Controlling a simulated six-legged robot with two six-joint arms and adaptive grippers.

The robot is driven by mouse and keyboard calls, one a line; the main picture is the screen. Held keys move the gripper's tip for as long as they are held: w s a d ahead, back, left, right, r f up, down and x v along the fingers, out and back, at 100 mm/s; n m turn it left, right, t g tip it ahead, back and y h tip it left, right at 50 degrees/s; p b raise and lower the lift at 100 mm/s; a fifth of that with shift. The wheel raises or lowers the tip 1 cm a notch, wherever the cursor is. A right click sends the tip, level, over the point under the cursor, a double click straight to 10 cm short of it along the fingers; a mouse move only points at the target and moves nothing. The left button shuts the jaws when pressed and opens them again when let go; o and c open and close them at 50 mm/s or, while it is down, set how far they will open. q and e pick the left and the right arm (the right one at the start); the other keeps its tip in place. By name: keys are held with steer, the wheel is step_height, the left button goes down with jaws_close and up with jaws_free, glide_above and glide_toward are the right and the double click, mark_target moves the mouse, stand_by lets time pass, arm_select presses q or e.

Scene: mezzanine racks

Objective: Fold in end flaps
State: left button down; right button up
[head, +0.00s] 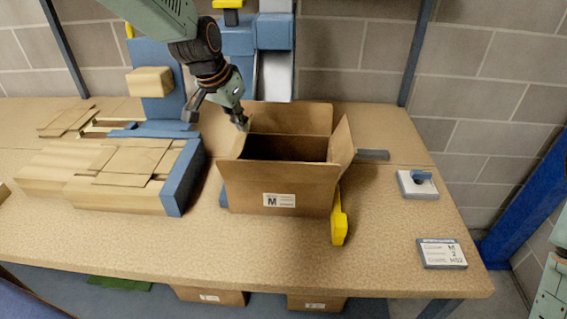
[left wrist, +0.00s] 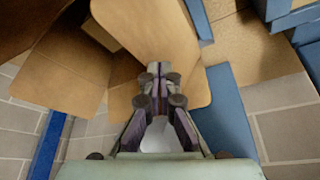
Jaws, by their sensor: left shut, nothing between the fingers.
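An open cardboard box (head: 270,187) with an "M" label on its front stands on the workbench. Its back flap (head: 290,118) stands up. Its right end flap (head: 342,140) stands up and leans outward. The left end flap (head: 236,147) is at the left rim, partly covered by my gripper. My left gripper (head: 243,124) is shut and empty, with its tips at the box's back left corner beside that flap. In the left wrist view the shut fingertips (left wrist: 160,70) are over a cardboard flap (left wrist: 150,35); I cannot tell whether they touch. My right gripper is out of view.
Flat cardboard blanks (head: 130,160) are stacked left of the box against a blue stop (head: 182,180). A yellow piece (head: 339,222) sits at the box's front right. A label card (head: 441,253) and a small grey device (head: 418,184) lie on the right. The bench front is clear.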

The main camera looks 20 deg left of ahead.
mark_target(240, 141)
arm_select(q)
steer(key=shift+d+f, duration=0.1)
steer(key=shift+f, duration=0.3)
steer(key=shift+f+b, duration=0.4)
steer(key=shift+b, duration=0.05)
steer(key=shift+f, duration=0.1)
steer(key=shift+f+b, duration=0.3)
steer(key=shift+f, duration=0.55)
steer(key=shift+f+b, duration=1.1)
steer(key=shift+f, duration=0.5)
step_height(240, 141, up, 11)
steer(key=p, duration=1)
